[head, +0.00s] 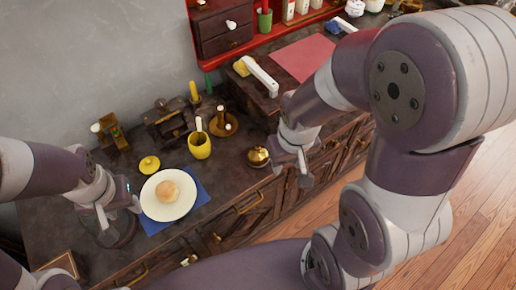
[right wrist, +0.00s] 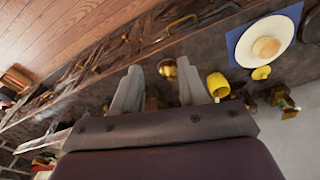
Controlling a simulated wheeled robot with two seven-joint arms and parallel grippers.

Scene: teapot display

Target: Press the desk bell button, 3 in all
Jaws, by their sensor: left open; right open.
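The desk bell (head: 258,156) is a small golden dome with a button on top. It stands upright near the front edge of the dark counter, right of the yellow mug. My right gripper (head: 291,168) is open, just right of the bell in the head view, with its fingers pointing down. In the right wrist view the bell (right wrist: 167,68) shows beyond the two spread fingers (right wrist: 160,80), between their tips. I see no contact with it. My left gripper (head: 120,212) is open and empty over the counter, left of the white plate.
The white plate (head: 153,205) with a bun (head: 167,191) lies on a blue napkin (head: 198,192). The yellow mug (head: 200,149) and a yellow lid (head: 149,165) stand near it. Behind are a dark wooden stand (head: 166,122) and a round holder (head: 224,126).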

